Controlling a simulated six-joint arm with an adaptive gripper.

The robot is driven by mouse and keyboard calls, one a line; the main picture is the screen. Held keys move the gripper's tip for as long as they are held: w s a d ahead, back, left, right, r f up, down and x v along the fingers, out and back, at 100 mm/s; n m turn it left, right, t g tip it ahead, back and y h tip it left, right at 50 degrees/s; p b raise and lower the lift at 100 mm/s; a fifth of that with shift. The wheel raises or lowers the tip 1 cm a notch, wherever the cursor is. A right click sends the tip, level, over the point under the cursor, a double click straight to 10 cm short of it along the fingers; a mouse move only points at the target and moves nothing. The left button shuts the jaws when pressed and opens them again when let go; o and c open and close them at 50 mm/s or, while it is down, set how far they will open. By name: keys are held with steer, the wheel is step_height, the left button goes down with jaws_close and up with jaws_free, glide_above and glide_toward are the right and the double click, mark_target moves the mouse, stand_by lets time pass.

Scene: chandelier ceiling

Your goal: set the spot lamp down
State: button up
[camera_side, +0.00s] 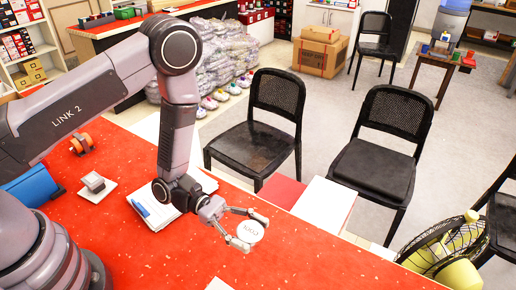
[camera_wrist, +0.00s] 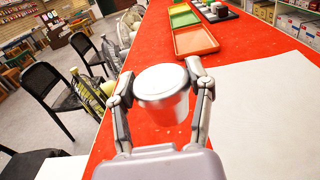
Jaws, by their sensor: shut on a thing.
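The spot lamp is a short white, tapered cylinder with a pale round face, held between the fingers of my gripper (camera_side: 251,230). In the wrist view the lamp (camera_wrist: 162,92) sits between the two fingertips (camera_wrist: 162,84), one on each side, over the red surface. I cannot tell whether its underside touches the table or is slightly above it.
In the wrist view an orange tray (camera_wrist: 196,41) and a green tray (camera_wrist: 183,17) lie farther along the table, with a large white sheet (camera_wrist: 262,105) at right. In the side view a paper with a pen (camera_side: 152,210) lies left of my gripper, and a fan (camera_side: 447,250) stands at right.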

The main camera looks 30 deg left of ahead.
steer(key=shift+s+a, duration=0.1)
steer(key=shift+a, duration=0.5)
steer(key=w+d+f, duration=0.9)
steer(key=shift+w+d+f, duration=0.1)
steer(key=shift+w+f, duration=0.05)
steer(key=shift+f, duration=0.05)
steer(key=shift+w+f, duration=0.1)
steer(key=shift+f, duration=1.55)
steer(key=o, duration=1.2)
steer(key=shift+f, duration=0.1)
